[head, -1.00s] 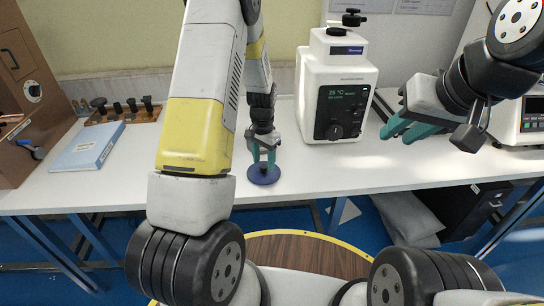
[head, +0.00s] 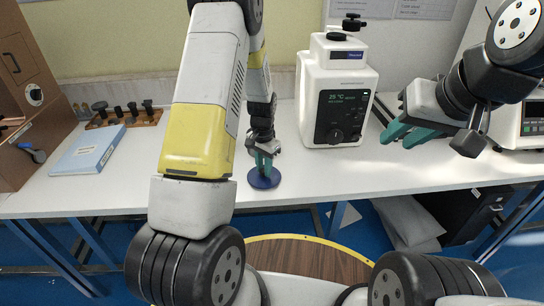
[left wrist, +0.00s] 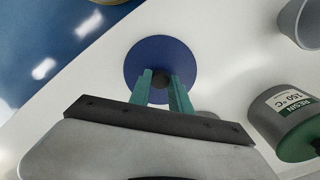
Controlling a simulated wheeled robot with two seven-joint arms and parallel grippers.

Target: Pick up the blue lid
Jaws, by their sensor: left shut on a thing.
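The blue lid (head: 264,178) is a flat round disc on the white table, near its front edge. It also shows in the left wrist view (left wrist: 160,50), with a dark knob (left wrist: 160,80) at its middle. My left gripper (head: 264,168) points down at the lid, its green fingers on either side of the knob. It is shut on the knob, and the lid appears to rest on the table. My right gripper (head: 408,132) is open and empty above the right part of the table.
A white tester with a dark screen (head: 342,115) stands behind and right of the lid. A blue-white book (head: 88,150) and a wooden rack (head: 128,117) lie at left. A grey pot labelled RESIN (left wrist: 285,115) is right in the left wrist view.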

